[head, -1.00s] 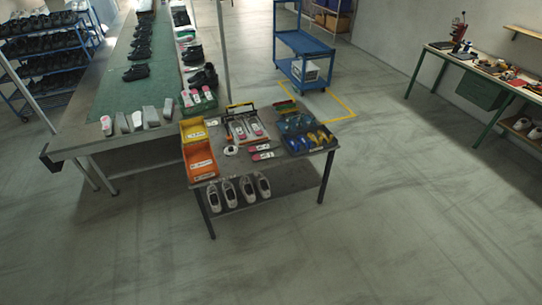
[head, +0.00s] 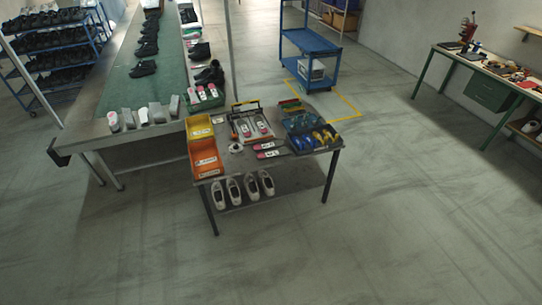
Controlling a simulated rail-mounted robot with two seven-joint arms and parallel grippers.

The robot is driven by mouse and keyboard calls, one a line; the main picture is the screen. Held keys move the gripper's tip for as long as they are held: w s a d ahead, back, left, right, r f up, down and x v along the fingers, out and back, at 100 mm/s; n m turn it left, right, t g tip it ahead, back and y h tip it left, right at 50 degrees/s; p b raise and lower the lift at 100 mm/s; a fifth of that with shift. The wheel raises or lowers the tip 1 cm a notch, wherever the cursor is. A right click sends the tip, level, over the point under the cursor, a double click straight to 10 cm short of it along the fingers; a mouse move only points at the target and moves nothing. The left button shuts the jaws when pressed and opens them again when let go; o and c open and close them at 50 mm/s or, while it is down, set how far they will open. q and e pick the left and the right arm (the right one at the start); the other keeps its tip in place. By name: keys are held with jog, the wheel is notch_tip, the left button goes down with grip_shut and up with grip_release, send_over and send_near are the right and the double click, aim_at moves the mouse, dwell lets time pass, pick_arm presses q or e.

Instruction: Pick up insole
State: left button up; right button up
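Two flat insole-like pieces with pink and white ends lie on the small dark table: an upper one (head: 264,146) and a lower one (head: 268,154), side by side and close together. More pink and white pieces lie in a framed tray (head: 240,137) behind them on the same table. Others with pink ends stand in a green bin (head: 213,104) at the edge of the long bench. They are too small to tell apart in detail. Neither of my grippers shows in the head view.
The small table (head: 231,171) carries a yellow bin (head: 200,132), an orange bin (head: 206,158) and a dark tray of blue and yellow items (head: 313,134). White shoes (head: 234,190) stand on its lower shelf. A blue trolley (head: 309,41) stands behind. The front floor is clear.

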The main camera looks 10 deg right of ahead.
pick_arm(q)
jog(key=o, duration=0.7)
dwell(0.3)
